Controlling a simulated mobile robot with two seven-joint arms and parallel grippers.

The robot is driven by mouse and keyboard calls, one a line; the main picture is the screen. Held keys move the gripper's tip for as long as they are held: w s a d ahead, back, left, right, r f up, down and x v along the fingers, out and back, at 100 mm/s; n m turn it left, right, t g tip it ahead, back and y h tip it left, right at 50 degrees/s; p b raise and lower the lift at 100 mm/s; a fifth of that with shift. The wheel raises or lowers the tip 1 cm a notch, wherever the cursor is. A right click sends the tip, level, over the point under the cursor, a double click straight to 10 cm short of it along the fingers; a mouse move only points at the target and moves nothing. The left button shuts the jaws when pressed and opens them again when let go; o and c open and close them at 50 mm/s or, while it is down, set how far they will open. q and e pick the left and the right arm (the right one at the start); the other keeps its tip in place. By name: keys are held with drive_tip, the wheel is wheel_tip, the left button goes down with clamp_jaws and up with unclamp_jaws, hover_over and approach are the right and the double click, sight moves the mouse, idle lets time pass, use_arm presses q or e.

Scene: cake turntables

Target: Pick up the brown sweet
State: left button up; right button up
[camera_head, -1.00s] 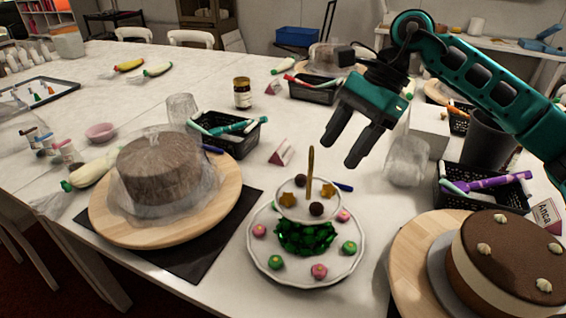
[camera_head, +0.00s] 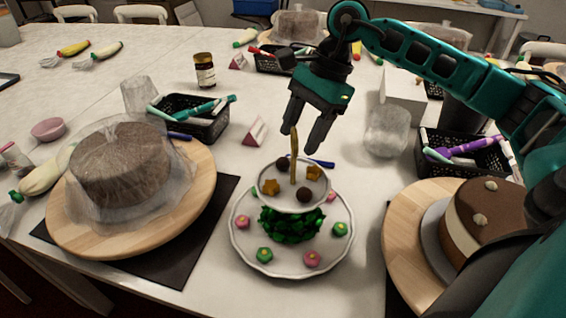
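A two-tier white stand (camera_head: 240,249) holds sweets at the front middle of the table. Its small upper plate carries two round brown sweets, one at the front (camera_head: 305,195) and one at the back (camera_head: 283,167), with two gold star-shaped sweets (camera_head: 270,187) beside them. A gold handle (camera_head: 295,158) rises from the plate's middle. My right gripper (camera_head: 301,140) points down with its fingers apart and nothing between them. In the picture it overlaps the top of the handle; its exact height and depth are unclear. My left gripper is out of view.
A plastic-covered brown cake (camera_head: 120,163) on a wooden turntable (camera_head: 195,205) stands left. A brown and cream cake (camera_head: 475,225) on another turntable stands right, partly behind my arm. A clear cup (camera_head: 386,130), black baskets (camera_head: 192,122) and a small card (camera_head: 255,131) stand behind the stand.

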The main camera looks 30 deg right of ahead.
sight(283, 164)
drive_tip(key=shift+a+x, duration=0.2)
drive_tip(key=shift+x, duration=2.35)
clamp_jaws()
